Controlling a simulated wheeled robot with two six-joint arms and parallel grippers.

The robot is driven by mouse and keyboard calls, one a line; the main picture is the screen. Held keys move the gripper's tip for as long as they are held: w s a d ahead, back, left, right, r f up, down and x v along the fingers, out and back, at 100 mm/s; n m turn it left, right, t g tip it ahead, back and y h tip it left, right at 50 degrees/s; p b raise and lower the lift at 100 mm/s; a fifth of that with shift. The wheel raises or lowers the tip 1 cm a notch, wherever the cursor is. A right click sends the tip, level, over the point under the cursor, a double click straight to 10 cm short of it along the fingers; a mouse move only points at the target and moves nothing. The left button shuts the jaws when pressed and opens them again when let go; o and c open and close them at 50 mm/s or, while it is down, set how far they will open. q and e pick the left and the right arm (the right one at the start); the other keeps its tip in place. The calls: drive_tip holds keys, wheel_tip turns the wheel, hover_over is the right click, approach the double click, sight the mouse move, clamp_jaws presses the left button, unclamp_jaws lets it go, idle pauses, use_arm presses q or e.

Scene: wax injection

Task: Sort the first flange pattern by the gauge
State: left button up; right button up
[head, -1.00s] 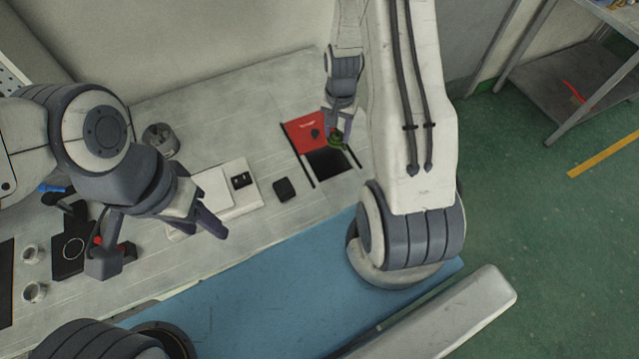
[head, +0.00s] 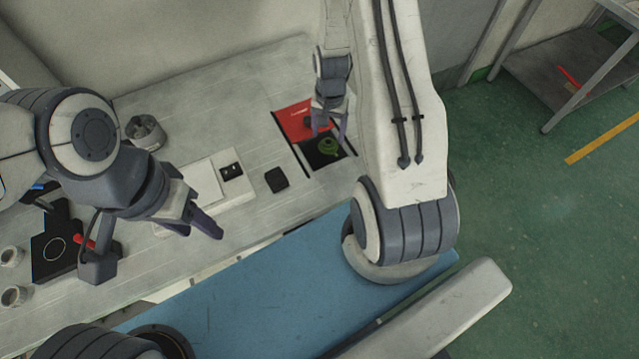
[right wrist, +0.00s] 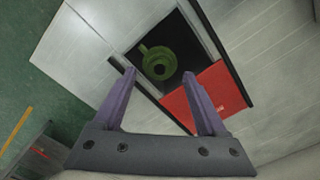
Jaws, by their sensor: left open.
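The green flange pattern (head: 328,147), a disc with a raised hub and a small tab, lies in the black square bay (head: 325,162) beside the red panel (head: 296,118). It also shows in the right wrist view (right wrist: 160,64), inside the bay (right wrist: 180,38). My right gripper (head: 329,138) is over the bay; in the wrist view its fingers (right wrist: 159,72) are spread and empty, with the flange beyond the tips. My left gripper (head: 203,228) is open and empty above the bench's front, left of the bay. I cannot tell which device is the gauge.
A white device with a black panel (head: 231,171) and a small black block (head: 276,180) stand left of the bay. A grey cylindrical pot (head: 146,133) is farther back. A black plate with a ring (head: 50,262) and two small cups (head: 13,296) are at left.

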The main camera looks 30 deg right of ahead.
idle(0.3)
wheel_tip(320, 180, up, 10)
drive_tip(key=b, duration=0.1)
drive_tip(key=shift+r, duration=0.25)
drive_tip(key=shift+a, duration=0.1)
idle(0.4)
drive_tip(key=s+a+r+n, duration=0.3)
drive_tip(key=s+a+n, duration=0.1)
drive_tip(key=a, duration=0.3)
drive_tip(key=s+a+r+n, duration=0.3)
drive_tip(key=a, duration=0.4)
drive_tip(key=s+a+r+n, duration=0.4)
drive_tip(key=a, duration=0.3)
drive_tip(key=s+a+n, duration=0.2)
drive_tip(key=s+n, duration=0.1)
drive_tip(key=s, duration=0.1)
drive_tip(key=s+a+r+n+y, duration=0.1)
drive_tip(key=s+a+n, duration=0.1)
drive_tip(key=s, duration=0.3)
drive_tip(key=shift+s+r+n, duration=0.15)
drive_tip(key=shift+r+n, duration=0.15)
drive_tip(key=shift+n, duration=0.2)
